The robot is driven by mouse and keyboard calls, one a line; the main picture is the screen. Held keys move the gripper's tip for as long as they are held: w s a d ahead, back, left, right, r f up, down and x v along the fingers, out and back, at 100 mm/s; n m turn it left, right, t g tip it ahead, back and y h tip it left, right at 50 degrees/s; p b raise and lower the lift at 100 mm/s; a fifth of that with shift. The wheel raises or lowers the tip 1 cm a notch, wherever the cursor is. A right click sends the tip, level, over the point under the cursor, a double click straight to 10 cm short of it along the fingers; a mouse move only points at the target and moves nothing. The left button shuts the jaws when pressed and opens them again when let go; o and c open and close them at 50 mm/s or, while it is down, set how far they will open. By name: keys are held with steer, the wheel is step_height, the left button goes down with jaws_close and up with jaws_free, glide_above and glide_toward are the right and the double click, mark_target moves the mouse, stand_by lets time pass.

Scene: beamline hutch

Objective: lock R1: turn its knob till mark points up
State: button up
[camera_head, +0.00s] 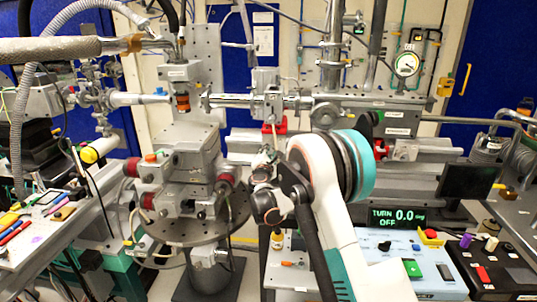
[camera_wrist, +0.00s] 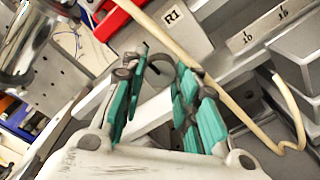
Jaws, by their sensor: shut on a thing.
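My gripper (camera_wrist: 158,85) shows in the wrist view with its teal finger pads on both sides of a dark grey rounded part (camera_wrist: 158,68), which looks like the R1 knob. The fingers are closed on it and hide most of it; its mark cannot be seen. The R1 label (camera_wrist: 173,15) is on a pale plate just above, next to a red part (camera_wrist: 118,14). In the head view my gripper (camera_head: 264,170) is at the middle, in front of the stage hardware, and the knob is hidden there.
A display (camera_head: 398,217) at right reads TURN 0.0 deg, OFF. Below it is a control box (camera_head: 440,277) with a green button. A pale cable (camera_wrist: 215,85) runs close beside the fingers. A round stage plate (camera_head: 190,232) stands left of my arm.

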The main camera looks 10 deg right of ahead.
stand_by(0.3)
steer(key=o, duration=1.1)
steer(key=shift+c, duration=0.2)
steer(key=v, duration=1.2)
